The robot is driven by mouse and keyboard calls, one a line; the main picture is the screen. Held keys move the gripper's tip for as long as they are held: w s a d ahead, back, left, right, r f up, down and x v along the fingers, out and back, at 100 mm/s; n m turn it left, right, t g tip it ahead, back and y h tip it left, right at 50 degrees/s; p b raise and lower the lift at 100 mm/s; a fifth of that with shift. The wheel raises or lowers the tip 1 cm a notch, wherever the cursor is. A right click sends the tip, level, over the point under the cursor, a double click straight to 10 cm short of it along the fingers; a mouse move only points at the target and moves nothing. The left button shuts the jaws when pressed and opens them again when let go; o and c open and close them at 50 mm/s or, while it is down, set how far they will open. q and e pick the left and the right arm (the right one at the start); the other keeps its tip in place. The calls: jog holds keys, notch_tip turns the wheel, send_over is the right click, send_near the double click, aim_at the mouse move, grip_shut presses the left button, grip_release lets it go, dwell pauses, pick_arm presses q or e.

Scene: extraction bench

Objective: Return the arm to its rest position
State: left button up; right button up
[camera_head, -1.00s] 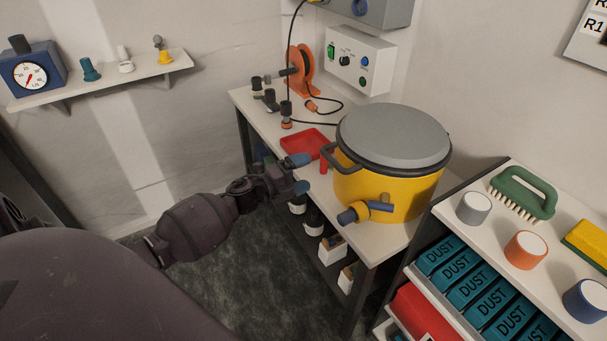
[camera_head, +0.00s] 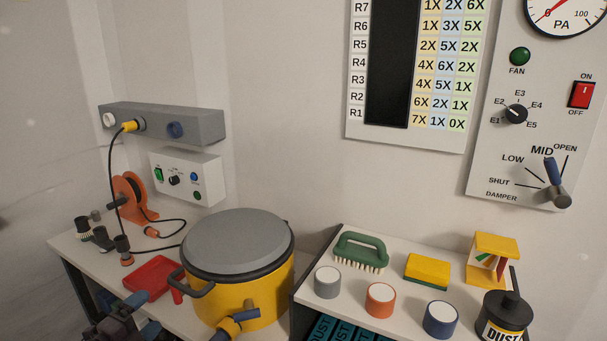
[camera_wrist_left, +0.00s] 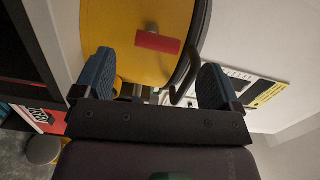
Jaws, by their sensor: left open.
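My left gripper (camera_head: 143,315) is at the bottom left of the head view, partly cut off by the lower edge. It is beside the yellow drum (camera_head: 243,298), to its left. In the left wrist view the blue fingers of the gripper (camera_wrist_left: 155,82) are spread apart. Nothing is held between them. The yellow drum (camera_wrist_left: 125,35) with a red grip (camera_wrist_left: 158,42) shows beyond the fingers. Whether a fingertip touches the drum cannot be told. My right gripper is in neither view.
A red tray (camera_head: 150,275) lies on the bench behind the gripper. An orange reel (camera_head: 133,197) with a black cable stands at the back. A shelf at the right holds a green brush (camera_head: 361,249), a yellow sponge (camera_head: 427,270) and several round pots. A damper panel (camera_head: 530,130) is on the wall.

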pick_arm(q)
jog(key=s+d+f+n+g+y, duration=0.2)
jog(key=s+n, duration=0.4)
jog(key=s, duration=0.4)
jog(key=s+d+f+n+g+y+p, duration=0.1)
jog(key=s+d+f+n, duration=0.4)
jog(key=s, duration=0.5)
jog(key=s+d+f+n+g+y, duration=0.2)
jog(key=s+d+f+n+g, duration=0.1)
jog(key=s+n, duration=0.5)
jog(key=shift+s+d+f+n+y+p, duration=0.35)
jog(key=shift+s+d+f, duration=0.2)
jog(key=shift+s+d, duration=0.5)
